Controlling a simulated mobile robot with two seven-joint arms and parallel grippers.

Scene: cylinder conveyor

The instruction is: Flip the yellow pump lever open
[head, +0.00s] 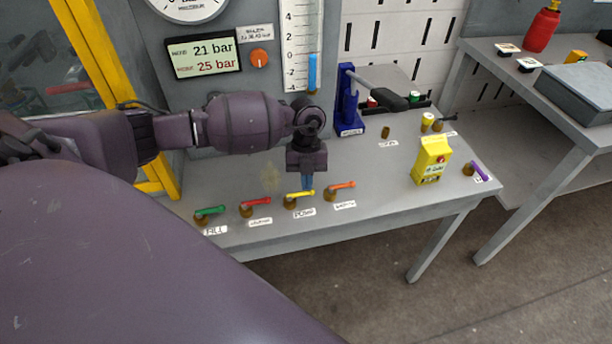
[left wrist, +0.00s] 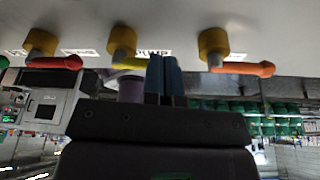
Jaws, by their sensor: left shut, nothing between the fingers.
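The yellow pump lever (head: 300,194) sits on a brass valve near the front edge of the grey bench, its handle pointing right. A label reading PUMP is in front of it. My left gripper (head: 307,183) points down just behind the handle's free end, with its blue fingers shut and empty. In the left wrist view, the yellow lever (left wrist: 130,63) is left of the closed fingers (left wrist: 165,80), very near them. I cannot tell whether they touch. My right gripper is not in view.
A green lever (head: 210,210) and a red lever (head: 257,201) stand left of the yellow one. An orange lever (head: 342,185) stands close on its right. Farther right are a yellow box (head: 431,160), a purple lever (head: 480,172) and a blue hand press (head: 348,103).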

